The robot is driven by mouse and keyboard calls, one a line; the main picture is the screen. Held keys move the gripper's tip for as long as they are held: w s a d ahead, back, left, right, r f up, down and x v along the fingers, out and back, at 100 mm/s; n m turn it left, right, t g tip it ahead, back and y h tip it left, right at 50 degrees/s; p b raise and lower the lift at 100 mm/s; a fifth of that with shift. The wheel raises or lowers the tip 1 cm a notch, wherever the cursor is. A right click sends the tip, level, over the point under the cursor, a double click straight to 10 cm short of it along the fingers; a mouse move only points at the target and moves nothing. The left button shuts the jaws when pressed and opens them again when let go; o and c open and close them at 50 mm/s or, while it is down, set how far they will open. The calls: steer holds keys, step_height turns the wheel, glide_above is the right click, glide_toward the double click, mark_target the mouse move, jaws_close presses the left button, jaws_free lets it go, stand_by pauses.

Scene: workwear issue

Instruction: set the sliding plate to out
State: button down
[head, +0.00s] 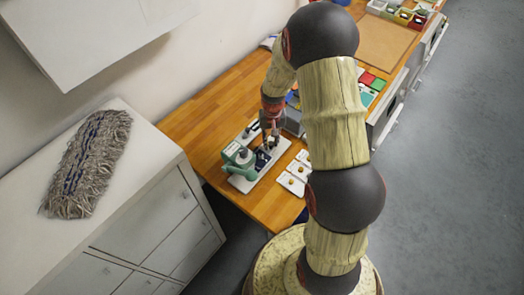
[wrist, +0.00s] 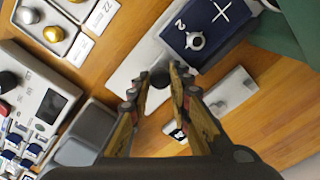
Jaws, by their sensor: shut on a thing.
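In the wrist view a dark blue plate (wrist: 212,28) marked "2" and a cross, with a silver knob on it, lies over a pale base plate (wrist: 138,62). I take the blue plate to be the sliding plate. My gripper (wrist: 161,75) has its fingertips close together over the pale base, just beside the blue plate, around a small dark knob (wrist: 160,78). Whether this knob joins the blue plate is hidden.
White cards with yellow knobs (head: 291,184) lie right of the device. A grey box (wrist: 85,135) stands close to my gripper. Another pale plate (wrist: 232,92) lies on the wooden table. A white cabinet with a shaggy mop pad (head: 88,163) stands at left.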

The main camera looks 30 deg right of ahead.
steer(key=w+d, duration=0.1)
steer(key=d, duration=0.3)
steer(key=w+d, duration=0.1)
steer(key=d, duration=0.1)
steer(key=shift+w+r, duration=0.1)
steer(key=shift+w, duration=0.2)
steer(key=c, duration=1.7)
jaws_free()
steer(key=shift+d, duration=0.1)
steer(key=shift+o, duration=0.4)
step_height(320, 180, up, 12)
